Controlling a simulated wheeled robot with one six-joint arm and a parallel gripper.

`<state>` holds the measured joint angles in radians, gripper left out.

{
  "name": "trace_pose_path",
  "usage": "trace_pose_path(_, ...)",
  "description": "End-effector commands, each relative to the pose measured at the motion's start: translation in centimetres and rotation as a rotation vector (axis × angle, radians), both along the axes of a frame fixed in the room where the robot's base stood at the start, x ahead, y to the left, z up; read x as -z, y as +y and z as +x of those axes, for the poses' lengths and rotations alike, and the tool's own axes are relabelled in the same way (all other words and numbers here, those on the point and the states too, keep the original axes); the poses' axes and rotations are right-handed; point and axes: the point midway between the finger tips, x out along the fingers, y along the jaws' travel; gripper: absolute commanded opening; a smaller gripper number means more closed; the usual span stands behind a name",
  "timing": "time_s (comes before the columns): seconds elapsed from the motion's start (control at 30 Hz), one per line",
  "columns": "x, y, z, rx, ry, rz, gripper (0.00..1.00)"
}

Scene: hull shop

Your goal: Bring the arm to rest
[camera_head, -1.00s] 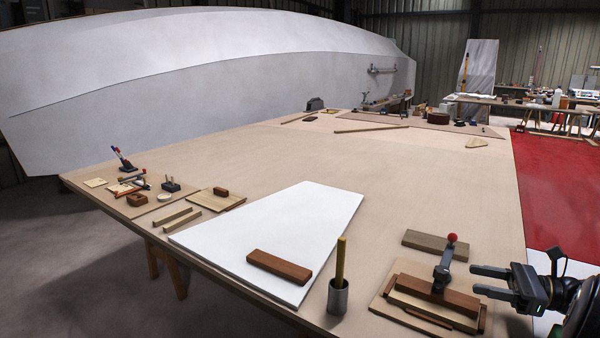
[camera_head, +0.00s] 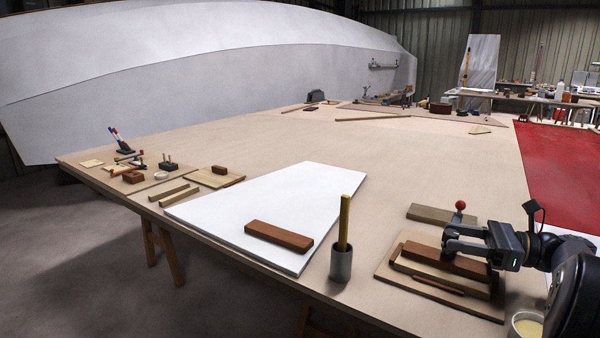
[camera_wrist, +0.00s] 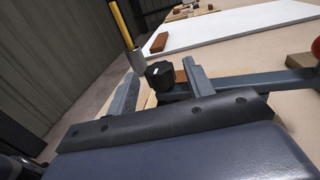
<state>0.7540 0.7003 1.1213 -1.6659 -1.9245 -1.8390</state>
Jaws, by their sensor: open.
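My gripper (camera_head: 446,240) is at the lower right in the head view, over a small wooden jig. Its two fingers are apart. In the wrist view, a black knob (camera_wrist: 160,75) shows between the fingers (camera_wrist: 160,82); I cannot tell whether they touch it. The toggle clamp's red ball (camera_head: 460,205) stands just behind the gripper in the head view. Its grey lever (camera_wrist: 250,82) runs to the right of the fingers in the wrist view. The jig's dark wood block (camera_head: 445,261) lies beneath the gripper. Most of the clamp is hidden by my gripper.
A grey cup with a yellow stick (camera_head: 341,262) stands left of the jig. A brown block (camera_head: 279,236) lies on a white panel (camera_head: 290,190). A pot with pale contents (camera_head: 526,327) is close below my arm. The table's middle (camera_head: 400,150) is clear.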

Motion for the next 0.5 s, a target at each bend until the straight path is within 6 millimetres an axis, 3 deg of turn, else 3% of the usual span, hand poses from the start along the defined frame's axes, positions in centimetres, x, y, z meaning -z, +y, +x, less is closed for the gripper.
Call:
trace_pose_path(0.1,0.1,2.4,0.9,-0.004,0.000,0.001,0.49)
trace_pose_path(0.5,-0.5,2.1,0.8,0.240,0.001,0.003,0.49)
